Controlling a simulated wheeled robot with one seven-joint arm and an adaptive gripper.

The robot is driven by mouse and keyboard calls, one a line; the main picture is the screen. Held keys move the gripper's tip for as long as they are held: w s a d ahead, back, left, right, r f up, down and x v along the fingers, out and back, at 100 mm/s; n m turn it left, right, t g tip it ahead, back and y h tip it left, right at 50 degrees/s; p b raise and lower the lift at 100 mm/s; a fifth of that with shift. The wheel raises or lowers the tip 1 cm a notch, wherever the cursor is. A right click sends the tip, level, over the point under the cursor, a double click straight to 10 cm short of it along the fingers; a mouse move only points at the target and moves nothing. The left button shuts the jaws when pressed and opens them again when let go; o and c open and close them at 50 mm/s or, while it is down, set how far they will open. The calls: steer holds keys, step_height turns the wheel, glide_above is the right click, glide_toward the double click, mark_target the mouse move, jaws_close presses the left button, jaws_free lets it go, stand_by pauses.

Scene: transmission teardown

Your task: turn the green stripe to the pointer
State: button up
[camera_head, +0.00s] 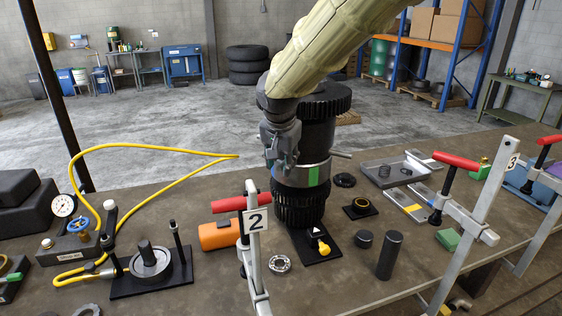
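A dark geared transmission stack (318,107) stands upright on the bench. A silver ring around its middle carries a green stripe (313,176), facing the camera slightly right of the ring's middle. A short metal bar (341,155) sticks out from the ring's right side. A yellow and white pointer (320,240) sits on a black base plate (318,253) at the foot of the stack, below and a little right of the stripe. My gripper (283,165) points down at the ring's upper left side, close to or touching it. Its fingertips are not clear, nor whether it holds anything.
A clamp with a red handle and tag 2 (254,219) stands front left, with an orange cylinder (218,235) behind it. Clamp 3 (512,162) stands right. A grey tray (395,168) lies right.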

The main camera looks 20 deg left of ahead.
steer(key=v, duration=1.2)
steer(key=shift+a, duration=0.1)
